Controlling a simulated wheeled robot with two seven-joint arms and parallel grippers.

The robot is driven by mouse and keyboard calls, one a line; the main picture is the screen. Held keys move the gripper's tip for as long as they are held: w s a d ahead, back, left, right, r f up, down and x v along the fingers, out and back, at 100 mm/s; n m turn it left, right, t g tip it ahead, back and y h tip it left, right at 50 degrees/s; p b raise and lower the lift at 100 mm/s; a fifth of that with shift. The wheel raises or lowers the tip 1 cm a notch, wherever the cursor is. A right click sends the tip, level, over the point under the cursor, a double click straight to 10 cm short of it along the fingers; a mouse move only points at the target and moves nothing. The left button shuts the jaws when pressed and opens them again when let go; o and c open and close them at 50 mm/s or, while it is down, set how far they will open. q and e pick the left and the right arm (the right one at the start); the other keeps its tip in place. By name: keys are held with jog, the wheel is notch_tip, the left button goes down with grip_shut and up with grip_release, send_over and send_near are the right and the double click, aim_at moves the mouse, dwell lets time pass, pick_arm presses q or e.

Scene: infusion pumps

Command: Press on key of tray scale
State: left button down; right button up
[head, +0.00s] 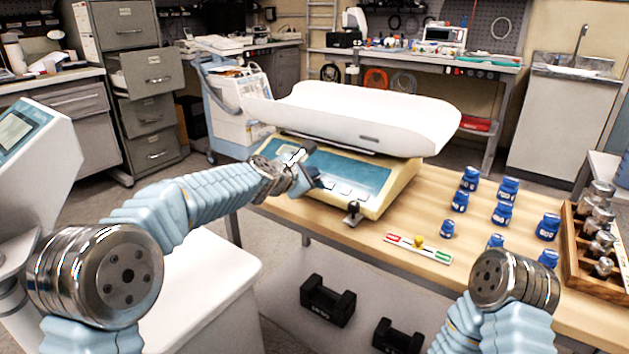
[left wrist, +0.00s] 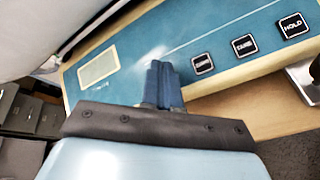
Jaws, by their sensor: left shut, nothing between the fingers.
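The tray scale has a white tray (head: 350,115) on a cream base (head: 392,188) with a blue front panel (head: 350,168). In the left wrist view the panel (left wrist: 140,82) carries a pale display window (left wrist: 98,67) and a row of three dark keys. The right one reads HOLD (left wrist: 292,26); the labels of the middle key (left wrist: 243,45) and left key (left wrist: 203,64) are unclear. My left gripper (head: 308,183) is shut and empty at the panel. In the wrist view its blue fingertips (left wrist: 160,72) lie between display and left key. I cannot tell whether they touch the panel. My right gripper is out of view.
Several blue weights (head: 502,213) stand on the wooden table (head: 415,215) right of the scale. A wooden rack (head: 575,240) holds metal weights. A strip with a yellow knob (head: 418,242) lies near the front edge. A dark knob (head: 353,212) stands before the scale.

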pick_arm(q)
jog(key=shift+w+f, duration=0.1)
jog(key=shift+f, duration=0.05)
dwell(0.5)
jog(key=shift+s+a+r+p, duration=0.15)
jog(key=shift+s+r+p, duration=0.1)
jog(key=shift+r+p, duration=0.3)
notch_tip(320, 180, up, 6)
jog(key=s+a+p, duration=0.1)
jog(key=p, duration=0.1)
jog(key=shift+s+a+f, duration=0.15)
jog(key=shift+s+f, duration=0.05)
jog(key=shift+s, duration=0.2)
dwell(1.8)
